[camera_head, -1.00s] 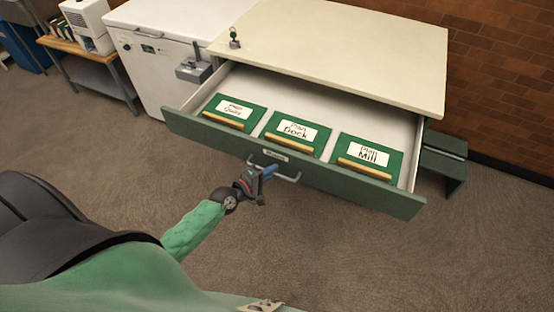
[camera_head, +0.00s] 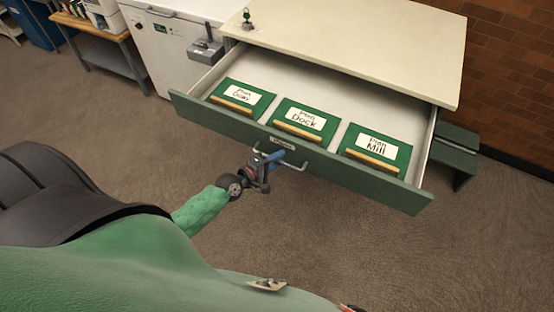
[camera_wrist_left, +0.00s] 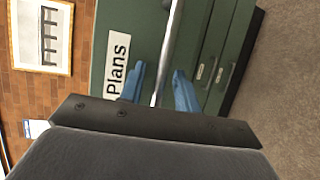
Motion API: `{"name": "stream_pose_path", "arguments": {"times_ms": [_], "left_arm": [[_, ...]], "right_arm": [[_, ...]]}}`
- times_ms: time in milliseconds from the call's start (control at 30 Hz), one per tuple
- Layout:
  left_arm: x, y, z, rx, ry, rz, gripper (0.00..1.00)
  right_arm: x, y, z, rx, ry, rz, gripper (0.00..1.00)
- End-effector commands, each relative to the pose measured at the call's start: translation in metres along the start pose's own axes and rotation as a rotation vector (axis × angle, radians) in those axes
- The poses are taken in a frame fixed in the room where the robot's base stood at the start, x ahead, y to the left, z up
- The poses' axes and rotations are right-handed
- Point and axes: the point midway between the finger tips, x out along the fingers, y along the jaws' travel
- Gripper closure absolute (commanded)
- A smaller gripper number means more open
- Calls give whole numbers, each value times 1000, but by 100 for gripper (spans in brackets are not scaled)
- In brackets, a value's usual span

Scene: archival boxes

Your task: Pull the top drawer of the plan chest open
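The plan chest has a cream top (camera_head: 350,40) and green sides. Its top drawer (camera_head: 335,178) stands far out, showing a pale inside with three green folders: Plan Quay (camera_head: 238,97), Plan Dock (camera_head: 302,119) and Plan Mill (camera_head: 376,146). A metal bar handle (camera_head: 290,163) is on the drawer front, below a small label. My left gripper (camera_head: 274,161) is at this handle. In the left wrist view, its blue fingers (camera_wrist_left: 160,85) are apart on either side of the bar (camera_wrist_left: 170,40), with a gap showing. The "Plans" label (camera_wrist_left: 118,65) shows beside them. My right gripper is not in view.
A white chest freezer (camera_head: 170,50) stands left of the chest, with a grey box (camera_head: 205,50) at its side. A low green step (camera_head: 455,155) is at the right by the brick wall (camera_head: 515,60). The brown carpet (camera_head: 330,250) before the drawer is clear.

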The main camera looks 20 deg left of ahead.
Motion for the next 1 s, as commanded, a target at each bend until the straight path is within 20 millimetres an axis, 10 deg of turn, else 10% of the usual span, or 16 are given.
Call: {"name": "stream_pose_path", "arguments": {"times_ms": [1000], "left_arm": [[-78,0,0,0,0,0,68]], "right_arm": [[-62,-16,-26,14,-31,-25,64]]}}
